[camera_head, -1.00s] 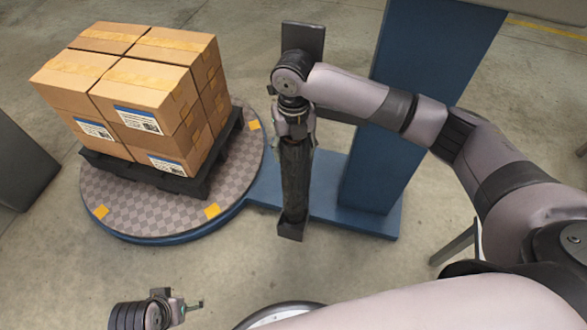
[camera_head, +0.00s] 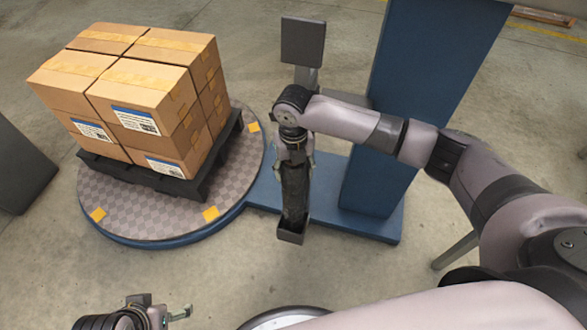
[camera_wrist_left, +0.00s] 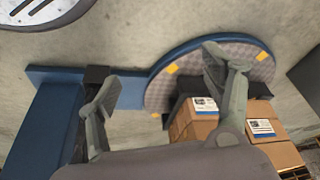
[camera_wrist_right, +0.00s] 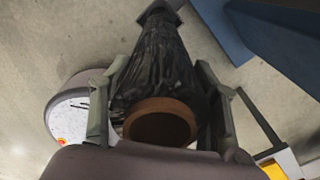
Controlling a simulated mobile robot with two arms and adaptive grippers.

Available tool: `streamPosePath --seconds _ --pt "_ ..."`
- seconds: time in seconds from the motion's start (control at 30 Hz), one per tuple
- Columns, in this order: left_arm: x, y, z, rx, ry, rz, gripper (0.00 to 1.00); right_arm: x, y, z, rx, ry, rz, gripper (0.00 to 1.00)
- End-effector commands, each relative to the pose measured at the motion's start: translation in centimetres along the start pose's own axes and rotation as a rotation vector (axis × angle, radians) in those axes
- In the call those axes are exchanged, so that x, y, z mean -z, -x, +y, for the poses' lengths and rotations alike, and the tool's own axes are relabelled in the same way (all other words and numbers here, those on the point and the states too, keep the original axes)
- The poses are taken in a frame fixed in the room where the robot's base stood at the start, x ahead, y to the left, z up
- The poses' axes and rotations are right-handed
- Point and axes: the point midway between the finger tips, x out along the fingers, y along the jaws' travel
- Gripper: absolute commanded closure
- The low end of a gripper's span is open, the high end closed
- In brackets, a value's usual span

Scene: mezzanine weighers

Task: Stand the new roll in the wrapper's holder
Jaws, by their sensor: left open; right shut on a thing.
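The new roll, a dark film-wrapped cylinder (camera_head: 295,193), hangs nearly upright below my right gripper (camera_head: 296,155). In the right wrist view my right gripper (camera_wrist_right: 158,100) is shut around the upper part of the roll (camera_wrist_right: 155,65), just below its brown core end. The wrapper's holder has a dark lower bracket (camera_head: 290,236) at the roll's bottom end and a dark upper plate (camera_head: 303,42) behind my wrist. I cannot tell whether the roll touches the bracket. My left gripper (camera_head: 178,314) is open and empty at the bottom left; it also shows in the left wrist view (camera_wrist_left: 158,85).
The wrapper's blue column (camera_head: 405,120) and base (camera_head: 335,212) stand right of the roll. The round turntable (camera_head: 130,214) at left bears a black pallet (camera_head: 200,182) with stacked cartons (camera_head: 135,90). The floor in front of the bracket is clear.

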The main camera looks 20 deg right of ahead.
Motion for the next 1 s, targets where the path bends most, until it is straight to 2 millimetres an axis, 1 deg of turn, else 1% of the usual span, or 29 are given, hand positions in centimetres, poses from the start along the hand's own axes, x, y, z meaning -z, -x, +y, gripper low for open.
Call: streamPosePath --seconds 0.03,0.17,0.2,0.4,0.5,0.83,0.9,0.93,1.0 --pt "0.0 0.0 0.0 0.0 0.0 0.0 0.26 -0.1 0.2 0.1 -0.002 0.0 -0.004 1.0" --pt "0.0 0.0 0.0 0.0 0.0 0.0 0.26 -0.1 0.0 0.1 -0.002 0.0 -0.003 1.0" --pt "0.0 0.0 0.0 0.0 0.0 0.0 0.26 0.0 -0.2 0.0 0.0 0.0 0.0 0.43" --pt "0.0 0.0 0.0 0.0 0.0 0.0 0.26 0.0 -0.2 0.0 0.0 0.0 0.0 0.3" --pt "0.0 0.0 0.0 0.0 0.0 0.0 0.26 0.0 -0.2 0.0 0.0 0.0 0.0 0.25" --pt "0.0 0.0 0.0 0.0 0.0 0.0 0.26 0.0 0.1 0.0 0.0 0.0 -0.001 0.25" --pt "0.2 0.2 0.0 0.0 0.0 0.004 0.26 -0.1 0.8 0.0 0.0 -0.001 -0.001 0.25" --pt "0.2 -0.1 0.0 0.0 0.0 0.001 0.26 -0.1 1.3 0.0 0.0 -0.001 -0.002 0.25" --pt "0.1 -1.4 0.1 -0.002 -0.001 -0.013 0.26 -0.1 2.6 0.0 -0.001 -0.001 -0.004 0.25"
